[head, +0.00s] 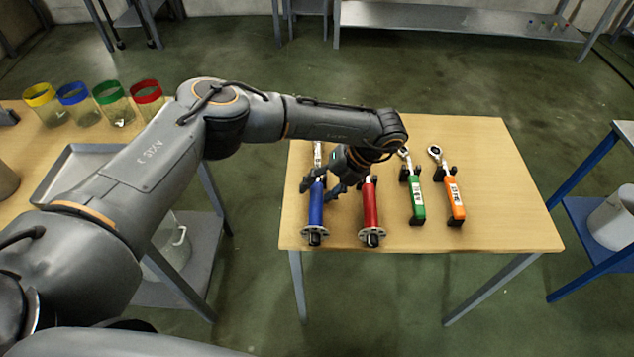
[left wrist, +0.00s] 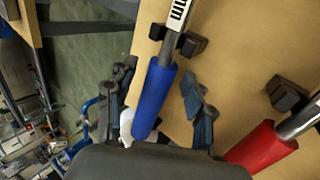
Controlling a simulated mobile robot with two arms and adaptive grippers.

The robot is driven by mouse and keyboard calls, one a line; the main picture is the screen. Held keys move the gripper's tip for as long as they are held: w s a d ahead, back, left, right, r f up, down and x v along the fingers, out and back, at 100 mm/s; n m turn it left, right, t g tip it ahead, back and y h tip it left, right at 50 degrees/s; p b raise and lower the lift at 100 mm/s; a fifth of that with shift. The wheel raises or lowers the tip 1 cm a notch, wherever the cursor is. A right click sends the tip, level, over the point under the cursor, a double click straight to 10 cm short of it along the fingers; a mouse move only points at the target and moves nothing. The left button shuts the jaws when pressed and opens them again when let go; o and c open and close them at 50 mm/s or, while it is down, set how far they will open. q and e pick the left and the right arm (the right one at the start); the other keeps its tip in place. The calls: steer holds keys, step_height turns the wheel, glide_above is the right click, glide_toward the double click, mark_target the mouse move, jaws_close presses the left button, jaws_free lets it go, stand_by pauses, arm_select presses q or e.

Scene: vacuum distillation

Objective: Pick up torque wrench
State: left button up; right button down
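Several torque wrenches lie side by side on a wooden table (head: 480,150): a blue-handled one (head: 316,205), a red-handled one (head: 370,206), a green-handled one (head: 417,200) and an orange-handled one (head: 455,200). My left gripper (head: 320,188) is low over the blue wrench. In the left wrist view, its open fingers (left wrist: 157,78) stand one on each side of the blue handle (left wrist: 154,95), with a visible gap. The red handle (left wrist: 262,148) lies to the right there. The lower end of the blue wrench is hidden by the gripper body. My right gripper is not in view.
The wrenches rest on small black holders (left wrist: 190,43). Containers with yellow, blue, green and red (head: 146,92) rims stand on a table at the left. A blue-framed table (head: 590,215) is at the right. The wooden table's right side is clear.

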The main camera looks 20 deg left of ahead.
arm_select(q)
jaws_close()
steer(key=shift+r, duration=0.1)
steer(key=shift+w, duration=0.1)
steer(key=shift+r, duration=0.55)
step_height(320, 180, up, 2)
steer(key=shift+r, duration=0.15)
steer(key=s+r, duration=0.2)
steer(key=r, duration=0.1)
steer(key=s+d+r, duration=0.1)
steer(key=s+r, duration=0.2)
steer(key=shift+d+b, duration=0.2)
steer(key=shift+b, duration=0.2)
steer(key=s+d+r, duration=0.2)
steer(key=s+r, duration=0.1)
steer(key=s, duration=0.5)
steer(key=shift+s+d+r+b, duration=0.2)
steer(key=shift+s+r+b, duration=0.1)
steer(key=shift+b, duration=0.15)
